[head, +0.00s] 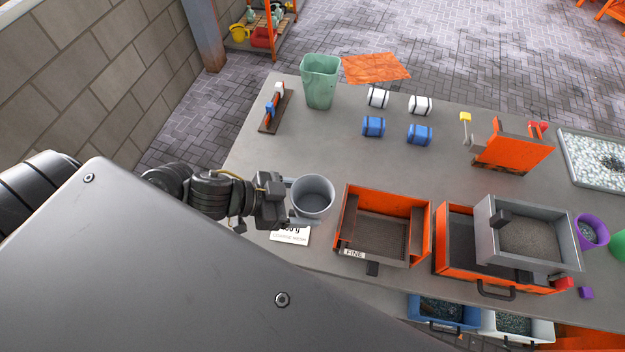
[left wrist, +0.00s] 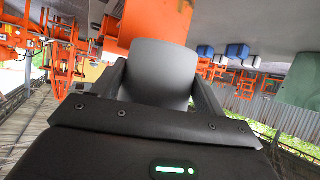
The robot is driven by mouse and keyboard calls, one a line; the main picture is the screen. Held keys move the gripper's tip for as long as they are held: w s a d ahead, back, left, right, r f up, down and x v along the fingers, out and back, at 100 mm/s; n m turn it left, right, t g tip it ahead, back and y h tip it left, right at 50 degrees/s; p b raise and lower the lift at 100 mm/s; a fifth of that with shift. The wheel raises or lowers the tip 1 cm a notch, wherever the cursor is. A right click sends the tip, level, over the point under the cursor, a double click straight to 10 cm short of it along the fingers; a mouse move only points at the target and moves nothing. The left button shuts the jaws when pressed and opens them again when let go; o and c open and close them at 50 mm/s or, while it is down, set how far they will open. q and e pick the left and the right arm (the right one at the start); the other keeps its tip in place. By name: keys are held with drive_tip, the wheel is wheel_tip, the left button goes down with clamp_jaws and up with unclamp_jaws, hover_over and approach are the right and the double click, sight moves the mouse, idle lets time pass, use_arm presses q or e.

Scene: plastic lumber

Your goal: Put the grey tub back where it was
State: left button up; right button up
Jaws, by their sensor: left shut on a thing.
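The grey tub (head: 312,198) is a small round open-topped cup near the front left of the table, and it looks empty. My left gripper (head: 300,206) is shut on it from the left. In the left wrist view the tub (left wrist: 162,75) fills the space between the two fingers. A white label card (head: 290,234) lies just below the tub in the head view, partly covered by it and the gripper. I cannot tell whether the tub touches the table. My right gripper is not in view.
An orange tray marked FINE (head: 421,235) stands close to the right of the tub. A grey sieve box (head: 484,240) sits on another orange tray. A green bin (head: 320,85) and blue and white rolls (head: 373,127) are farther back. The table middle is clear.

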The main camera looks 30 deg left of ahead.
use_arm(q)
drive_tip(key=w+a+f+b, duration=0.1)
drive_tip(key=w+b, duration=0.1)
drive_tip(key=b, duration=0.1)
drive_tip(key=w+a+f+b, duration=0.1)
drive_tip(key=w+b, duration=0.1)
drive_tip(key=w+a+f+b, duration=0.1)
drive_tip(key=w+f+b, duration=0.1)
drive_tip(key=b, duration=0.1)
drive_tip(key=shift+f+b, duration=0.1)
drive_tip(key=shift+b, duration=0.2)
drive_tip(key=w+a+f, duration=0.1)
drive_tip(key=w, duration=0.1)
drive_tip(key=w+a+f, duration=0.1)
drive_tip(key=f, duration=0.1)
drive_tip(key=w+a+f, duration=0.1)
drive_tip(key=w, duration=0.1)
drive_tip(key=shift+w+f, duration=0.35)
drive_tip(key=shift+w+a+f, duration=0.15)
drive_tip(key=shift+w+f, duration=0.15)
drive_tip(key=shift+f, duration=0.05)
wheel_tip(320, 180, down, 3)
drive_tip(key=shift+w+f, duration=0.1)
drive_tip(key=shift+f, duration=0.15)
